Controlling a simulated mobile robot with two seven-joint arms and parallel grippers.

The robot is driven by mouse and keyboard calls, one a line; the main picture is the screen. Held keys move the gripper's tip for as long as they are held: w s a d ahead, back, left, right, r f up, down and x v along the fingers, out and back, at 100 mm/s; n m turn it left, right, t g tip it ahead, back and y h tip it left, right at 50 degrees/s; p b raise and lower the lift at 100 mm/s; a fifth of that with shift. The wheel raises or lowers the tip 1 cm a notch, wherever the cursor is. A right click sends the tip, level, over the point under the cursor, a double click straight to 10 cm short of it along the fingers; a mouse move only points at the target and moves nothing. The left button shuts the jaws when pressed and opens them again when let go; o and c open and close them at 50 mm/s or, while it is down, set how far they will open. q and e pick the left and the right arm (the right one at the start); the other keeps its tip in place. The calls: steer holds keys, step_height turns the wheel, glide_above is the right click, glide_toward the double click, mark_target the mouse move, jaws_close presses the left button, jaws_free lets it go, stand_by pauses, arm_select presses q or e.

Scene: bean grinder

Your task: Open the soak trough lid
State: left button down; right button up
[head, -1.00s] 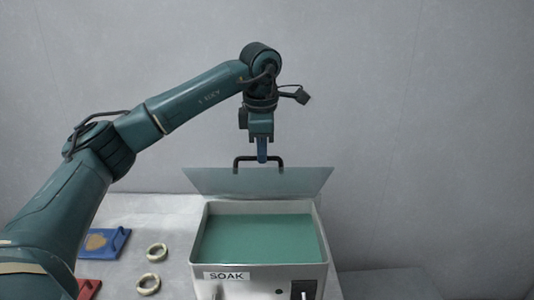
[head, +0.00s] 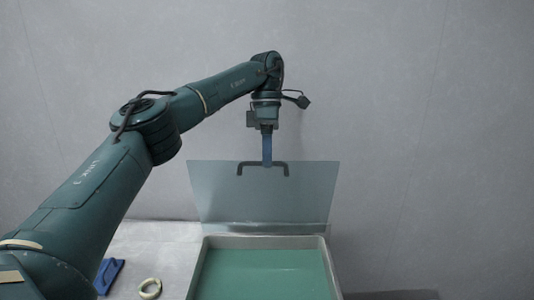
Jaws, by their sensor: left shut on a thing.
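The soak trough (head: 318,243) stands low in the middle of the head view, filled with green liquid. Its lid (head: 264,203) is a pale see-through panel raised steeply at the trough's back edge, so the trough is uncovered. A dark bar handle (head: 241,169) sits at the lid's top edge. My left gripper (head: 267,162) points down at the middle of this handle and is shut on it. The trough's front and its label are below the picture. My right gripper is not in view.
On the pale table (head: 165,247) left of the trough lie a cream ring (head: 150,289) and a blue block (head: 109,275). A plain grey wall (head: 430,120) stands behind. The space above the trough is clear.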

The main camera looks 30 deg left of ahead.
arm_select(q)
steer(key=shift+f, duration=0.55)
steer(key=c, duration=2)
jaws_free()
steer(key=o, duration=0.4)
steer(key=shift+w+a+f, duration=0.1)
steer(key=shift+w+a, duration=0.1)
steer(key=shift+w, duration=0.05)
steer(key=shift+c, duration=0.2)
steer(key=shift+o, duration=0.7)
steer(key=shift+s+d+r, duration=0.1)
steer(key=shift+s+r, duration=0.05)
steer(key=shift+r, duration=0.1)
